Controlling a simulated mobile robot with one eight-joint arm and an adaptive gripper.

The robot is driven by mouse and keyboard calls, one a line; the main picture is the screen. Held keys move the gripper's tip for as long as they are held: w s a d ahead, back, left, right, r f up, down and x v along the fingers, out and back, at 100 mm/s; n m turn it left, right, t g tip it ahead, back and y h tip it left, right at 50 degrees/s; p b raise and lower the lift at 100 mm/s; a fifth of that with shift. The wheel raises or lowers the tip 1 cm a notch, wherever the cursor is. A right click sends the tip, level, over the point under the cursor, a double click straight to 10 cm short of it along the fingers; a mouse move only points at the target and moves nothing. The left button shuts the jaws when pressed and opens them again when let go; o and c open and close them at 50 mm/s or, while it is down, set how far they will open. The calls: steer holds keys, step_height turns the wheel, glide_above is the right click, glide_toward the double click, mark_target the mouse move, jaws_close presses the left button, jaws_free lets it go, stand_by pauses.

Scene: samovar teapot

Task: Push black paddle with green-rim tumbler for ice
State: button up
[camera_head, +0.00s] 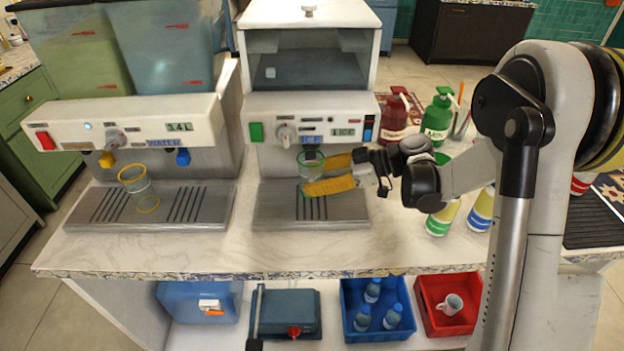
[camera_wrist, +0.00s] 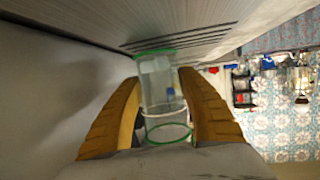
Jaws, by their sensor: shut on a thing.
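My gripper (camera_head: 318,174) is shut on the clear green-rim tumbler (camera_head: 311,160), with its orange fingers on either side. The tumbler is upright under the front panel of the right-hand machine (camera_head: 274,133), above its slotted drip tray (camera_head: 270,214). In the wrist view, the tumbler (camera_wrist: 160,100) sits between the fingers (camera_wrist: 160,115), with green rings at both ends. A pale shape shows within its outline; I cannot tell whether it is ice. The black paddle is not clearly visible behind the tumbler, so I cannot tell whether they touch.
A yellow-rim tumbler (camera_head: 138,186) stands on the left machine's drip tray (camera_head: 82,213). Red (camera_head: 393,112) and green (camera_head: 437,117) pump bottles and more bottles stand right of my gripper. The counter front (camera_head: 200,259) is clear. Bins sit on the shelf below.

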steer(key=shift+s, duration=2.5)
steer(key=shift+s+a, duration=0.15)
steer(key=shift+s, duration=2.35)
steer(key=shift+s+a, duration=0.1)
steer(key=shift+s, duration=2.4)
